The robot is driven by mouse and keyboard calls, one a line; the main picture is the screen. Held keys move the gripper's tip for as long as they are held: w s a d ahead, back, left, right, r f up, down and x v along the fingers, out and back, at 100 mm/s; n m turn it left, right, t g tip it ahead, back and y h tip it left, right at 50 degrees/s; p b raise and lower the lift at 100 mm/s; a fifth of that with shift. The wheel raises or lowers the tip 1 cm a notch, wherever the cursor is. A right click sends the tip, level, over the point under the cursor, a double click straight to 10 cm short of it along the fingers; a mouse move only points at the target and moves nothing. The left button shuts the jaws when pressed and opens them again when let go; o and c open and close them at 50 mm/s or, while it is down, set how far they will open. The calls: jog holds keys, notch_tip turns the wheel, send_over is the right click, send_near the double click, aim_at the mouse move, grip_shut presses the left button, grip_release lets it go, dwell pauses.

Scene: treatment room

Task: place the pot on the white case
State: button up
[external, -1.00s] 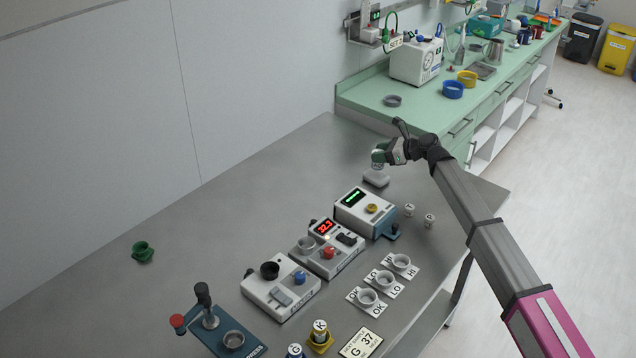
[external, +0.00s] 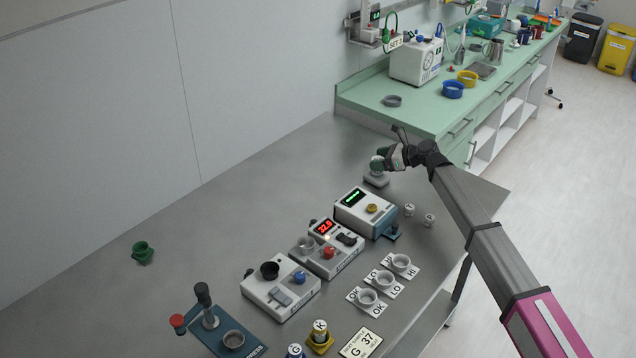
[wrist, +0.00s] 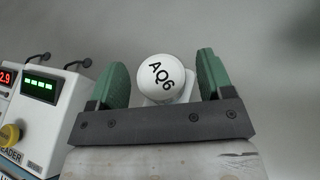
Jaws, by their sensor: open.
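A round white pot top marked AQ6 (wrist: 160,80) shows between my green fingers in the wrist view. My gripper (external: 380,164) is open, with a gap between each finger and the pot (external: 377,171). The pot appears upright on or just above a small pale block (external: 375,182), likely the white case; the contact is too small to tell. A pale edge of this block shows under the pot in the wrist view (wrist: 153,102). Two other small white pots, one nearer (external: 429,220) and one farther (external: 409,210), stand on the grey table.
A green pot (external: 143,252) stands far left.

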jog(key=v, duration=1.2)
jog(key=shift+r, duration=0.1)
